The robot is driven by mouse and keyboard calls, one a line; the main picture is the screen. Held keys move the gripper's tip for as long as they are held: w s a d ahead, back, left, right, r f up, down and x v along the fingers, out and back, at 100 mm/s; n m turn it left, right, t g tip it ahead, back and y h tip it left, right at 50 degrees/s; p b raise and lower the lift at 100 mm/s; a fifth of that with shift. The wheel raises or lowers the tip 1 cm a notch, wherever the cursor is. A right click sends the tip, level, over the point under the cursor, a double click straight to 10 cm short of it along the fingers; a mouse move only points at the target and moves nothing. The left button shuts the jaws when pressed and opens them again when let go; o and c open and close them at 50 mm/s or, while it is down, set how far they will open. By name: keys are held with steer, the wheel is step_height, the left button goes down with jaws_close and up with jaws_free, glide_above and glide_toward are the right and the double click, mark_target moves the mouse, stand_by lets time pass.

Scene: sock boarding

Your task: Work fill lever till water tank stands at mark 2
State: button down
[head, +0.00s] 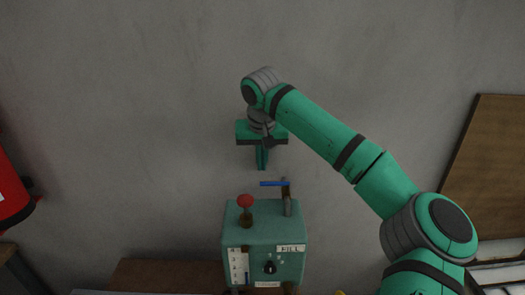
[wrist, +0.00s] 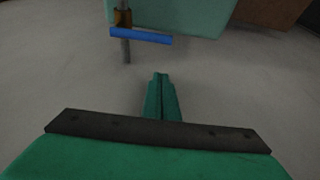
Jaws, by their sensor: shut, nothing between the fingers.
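The teal water tank box (head: 263,229) stands below my gripper in the head view; part of it shows at the top of the wrist view (wrist: 190,14). A blue lever (head: 273,184) sits on a grey pipe (head: 287,205) at the tank's top right. The lever also shows in the wrist view (wrist: 142,37), roughly level. A white scale (head: 236,262) is on the tank's front left; its marks are too small to read. A FILL label (head: 290,248) is on the front right. My gripper (head: 262,167) is shut and empty, above and apart from the lever; its closed fingers show in the wrist view (wrist: 160,78).
A red ball-topped stick (head: 246,202) rises from the tank's top left. A black knob (head: 269,267) is on its front. A red cylinder (head: 12,190) is at far left, a brown board (head: 495,160) at far right. Bare wall (head: 120,120) lies behind.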

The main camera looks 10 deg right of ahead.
steer(key=shift+s+a+f, duration=0.1)
steer(key=shift+s+f, duration=0.05)
steer(key=shift+s, duration=0.5)
steer(key=shift+s+a+f, duration=0.15)
steer(key=shift+s+f, duration=0.05)
steer(key=shift+s, duration=0.4)
steer(key=shift+s+a+f, duration=0.1)
steer(key=shift+s+f, duration=0.05)
steer(key=shift+s, duration=0.5)
